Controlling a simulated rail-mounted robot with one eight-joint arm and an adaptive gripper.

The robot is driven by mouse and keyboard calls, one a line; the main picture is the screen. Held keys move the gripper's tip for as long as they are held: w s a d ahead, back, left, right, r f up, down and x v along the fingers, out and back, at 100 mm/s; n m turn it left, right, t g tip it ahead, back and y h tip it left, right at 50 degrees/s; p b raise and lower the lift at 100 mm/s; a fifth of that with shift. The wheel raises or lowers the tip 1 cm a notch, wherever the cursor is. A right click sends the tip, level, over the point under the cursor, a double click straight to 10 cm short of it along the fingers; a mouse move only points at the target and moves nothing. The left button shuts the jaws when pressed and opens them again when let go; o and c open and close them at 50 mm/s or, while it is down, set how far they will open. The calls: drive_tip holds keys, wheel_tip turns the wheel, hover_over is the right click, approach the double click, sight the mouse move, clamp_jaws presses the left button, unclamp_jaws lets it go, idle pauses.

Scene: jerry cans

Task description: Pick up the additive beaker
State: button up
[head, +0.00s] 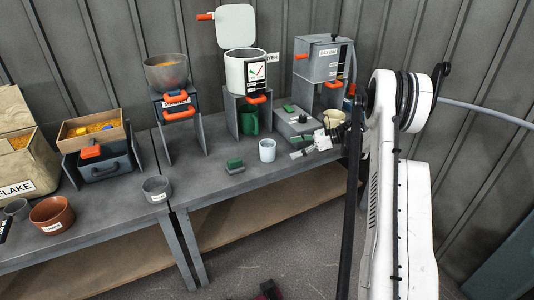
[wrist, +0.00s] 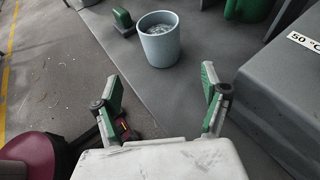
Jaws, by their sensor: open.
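A pale blue cup (head: 267,150), which looks like the additive beaker, stands upright near the front edge of the right table; I can read no label on it. My gripper (head: 296,147) is just right of the cup in the head view, low over the table. In the wrist view my gripper (wrist: 160,90) is open, its green-padded fingers wide apart with nothing between them. The cup is beyond the fingertips, apart from them.
A green-topped block (head: 234,166) lies left of the cup. A green mug (head: 249,119) stands behind, under the dryer (head: 246,72). A grey machine (head: 323,60) stands at back right, with a cream bowl (head: 334,117) nearby. A small grey pot (head: 157,189) sits farther left.

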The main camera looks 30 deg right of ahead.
drive_tip(key=b, duration=0.1)
approach(259, 154)
drive_tip(key=f, duration=0.2)
drive_tip(key=w, duration=0.1)
drive_tip(key=shift+w+a+f, duration=0.1)
drive_tip(key=shift+a+f, duration=0.25)
drive_tip(key=shift+f, duration=0.05)
drive_tip(key=shift+w+r+b+x, duration=0.15)
drive_tip(key=shift+b+x, duration=0.25)
drive_tip(key=shift+x, duration=0.55)
drive_tip(key=shift+r+b+x, duration=0.15)
drive_tip(key=shift+b+x, duration=0.2)
drive_tip(key=shift+x, duration=0.65)
drive_tip(key=shift+w+r+b+x, duration=0.1)
drive_tip(key=shift+b+x, duration=0.3)
drive_tip(key=shift+x, duration=0.55)
drive_tip(key=shift+r, duration=0.1)
drive_tip(key=c, duration=1.4)
drive_tip(key=shift+o, duration=0.2)
drive_tip(key=shift+r, duration=0.1)
